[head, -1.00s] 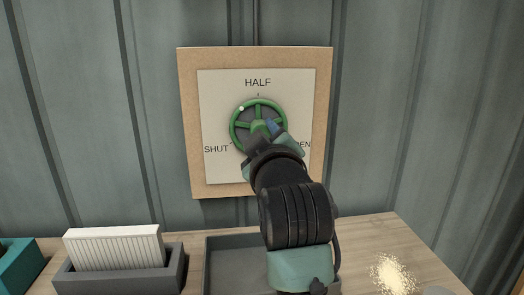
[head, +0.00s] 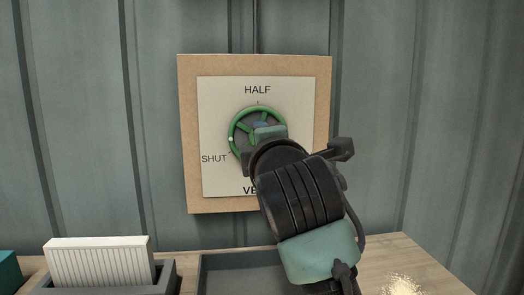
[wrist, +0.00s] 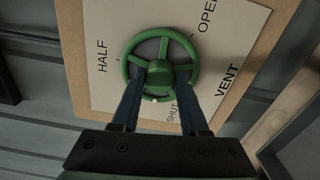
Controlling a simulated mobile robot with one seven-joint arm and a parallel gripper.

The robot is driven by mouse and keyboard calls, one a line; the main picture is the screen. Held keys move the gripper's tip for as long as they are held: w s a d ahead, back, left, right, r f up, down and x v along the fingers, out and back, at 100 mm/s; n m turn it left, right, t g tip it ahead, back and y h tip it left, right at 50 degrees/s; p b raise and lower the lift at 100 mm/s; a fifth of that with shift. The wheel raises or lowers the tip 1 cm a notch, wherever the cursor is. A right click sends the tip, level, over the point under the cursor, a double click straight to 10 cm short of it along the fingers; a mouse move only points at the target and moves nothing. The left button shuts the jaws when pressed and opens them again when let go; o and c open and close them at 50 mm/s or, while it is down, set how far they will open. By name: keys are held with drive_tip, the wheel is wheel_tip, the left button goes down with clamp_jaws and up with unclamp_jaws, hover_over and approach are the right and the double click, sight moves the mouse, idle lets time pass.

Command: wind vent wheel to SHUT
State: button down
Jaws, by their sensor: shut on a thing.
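The green vent wheel (head: 233,123) is mounted on a white dial plate (head: 215,175) on a tan board. The plate reads HALF at the top and SHUT at lower left; my arm hides the OPEN label in the head view. The wheel's white dot (head: 231,139) is at its left rim, just above the SHUT mark. In the wrist view the dot (wrist: 155,100) lies near the SHUT label. My gripper (wrist: 158,76) is shut on the wheel's hub (wrist: 158,73), a blue finger on each side. In the head view my wrist hides the wheel's lower right.
Below the board is a wooden bench (head: 385,252). On it are a grey tray (head: 225,262), a white ribbed block (head: 100,262) in a dark holder, part of a teal box (head: 9,266) and a pale grain pile (head: 402,286). A corrugated wall stands behind.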

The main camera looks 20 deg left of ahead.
drive_tip(key=n+b, duration=0.1)
drive_tip(key=n, duration=0.4)
drive_tip(key=shift+n, duration=0.4)
idle(0.3)
drive_tip(key=shift+c, duration=2.1)
unclamp_jaws()
drive_tip(key=b+v, duration=0.5)
drive_tip(key=v, duration=0.8)
drive_tip(key=shift+a, duration=0.1)
